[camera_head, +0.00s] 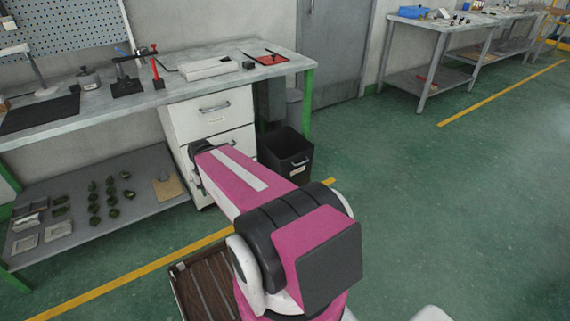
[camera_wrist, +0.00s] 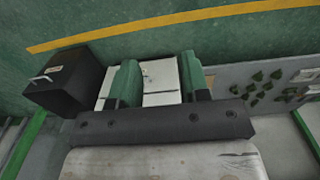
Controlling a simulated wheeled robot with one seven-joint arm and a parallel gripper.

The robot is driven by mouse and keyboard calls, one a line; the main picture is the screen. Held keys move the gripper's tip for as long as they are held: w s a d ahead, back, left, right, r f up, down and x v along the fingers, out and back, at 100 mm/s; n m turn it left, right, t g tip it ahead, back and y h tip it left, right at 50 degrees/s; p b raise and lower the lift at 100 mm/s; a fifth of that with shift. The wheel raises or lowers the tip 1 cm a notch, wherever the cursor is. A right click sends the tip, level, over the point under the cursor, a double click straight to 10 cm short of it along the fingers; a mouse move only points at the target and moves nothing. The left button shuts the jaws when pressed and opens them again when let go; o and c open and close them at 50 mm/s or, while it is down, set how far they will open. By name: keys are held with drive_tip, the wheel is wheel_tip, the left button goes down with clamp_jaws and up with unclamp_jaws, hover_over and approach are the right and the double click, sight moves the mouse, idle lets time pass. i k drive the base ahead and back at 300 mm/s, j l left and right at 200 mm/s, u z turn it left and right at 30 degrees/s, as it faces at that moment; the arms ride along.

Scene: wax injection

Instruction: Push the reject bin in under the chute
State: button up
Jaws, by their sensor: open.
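The reject bin (camera_head: 287,152) is a black open-topped box with a pale label on its front. It stands upright on the floor, right of the white drawer cabinet and jutting out in front of the bench's right end. A dark upright duct (camera_head: 270,101), which looks like the chute, hangs under the bench behind the bin. The wrist view shows the bin (camera_wrist: 68,85) at the left, apart from my gripper (camera_wrist: 159,68). My gripper's two green-and-dark fingers are spread and empty in front of the cabinet. In the head view my arm hides the fingers.
The drawer cabinet (camera_head: 211,112) stands left of the bin, and a green bench leg (camera_head: 307,103) is at its right. A low shelf (camera_head: 75,203) holds several green pieces. A brown slatted crate (camera_head: 203,292) is near my arm. The floor at right is clear.

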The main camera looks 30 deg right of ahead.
sight(284, 151)
drive_tip(key=l, duration=2.5)
